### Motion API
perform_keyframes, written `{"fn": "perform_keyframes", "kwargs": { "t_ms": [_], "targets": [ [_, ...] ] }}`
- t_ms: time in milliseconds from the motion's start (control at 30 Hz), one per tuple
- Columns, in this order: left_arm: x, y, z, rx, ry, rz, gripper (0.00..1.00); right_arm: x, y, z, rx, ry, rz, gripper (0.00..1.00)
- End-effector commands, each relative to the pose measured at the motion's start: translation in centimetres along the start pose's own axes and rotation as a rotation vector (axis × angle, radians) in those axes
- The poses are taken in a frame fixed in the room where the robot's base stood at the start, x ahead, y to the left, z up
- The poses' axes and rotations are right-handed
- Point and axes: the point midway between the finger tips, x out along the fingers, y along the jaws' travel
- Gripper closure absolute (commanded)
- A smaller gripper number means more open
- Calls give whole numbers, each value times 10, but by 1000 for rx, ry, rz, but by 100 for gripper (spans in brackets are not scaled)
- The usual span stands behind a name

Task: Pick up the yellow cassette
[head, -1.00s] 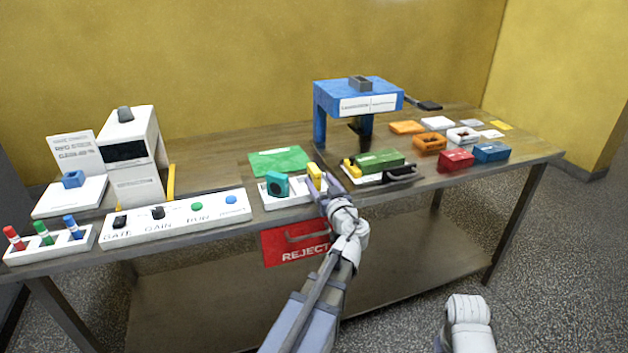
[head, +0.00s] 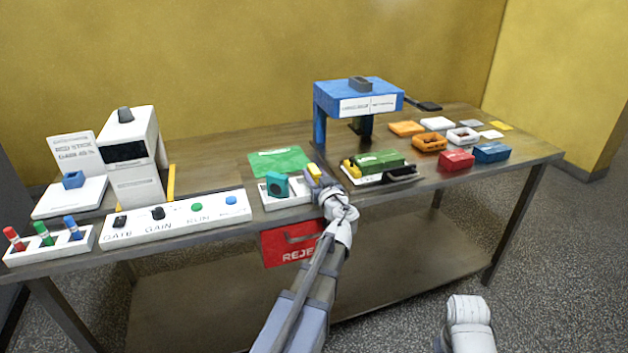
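The yellow cassette (head: 313,170) stands at the right end of a white tray (head: 288,200) near the table's front edge. A teal cassette (head: 277,184) stands in the same tray to its left. My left gripper (head: 319,182) is at the yellow cassette, reaching in from the front, and hides its lower part. I cannot tell whether the fingers are open or closed on it. Only a white part of my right arm shows at the bottom right; its gripper is out of view.
A green mat (head: 279,161) lies behind the tray. A white control panel (head: 175,217) is to the left. A board with a green block (head: 378,162) is close on the right, before a blue stand (head: 358,97). A red reject bin (head: 285,246) hangs below the front edge.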

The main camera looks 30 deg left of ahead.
Motion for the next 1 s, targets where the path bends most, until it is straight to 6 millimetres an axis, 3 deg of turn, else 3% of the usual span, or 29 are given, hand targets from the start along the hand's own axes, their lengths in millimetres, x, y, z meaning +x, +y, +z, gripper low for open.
{"fn": "perform_keyframes", "kwargs": {
  "t_ms": [33, 367, 1000],
  "targets": [
    [0, 0, 0, 0, 0, 0, 64, 0, 0, 0, 0, 0, 0, 50],
    [0, 0, 0, 0, 0, 0, 100, 0, 0, 0, 0, 0, 0, 50],
    [0, 0, -6, 0, 0, 0, 100, -6, 1, 0, 0, 0, 0, 50]
  ]
}}
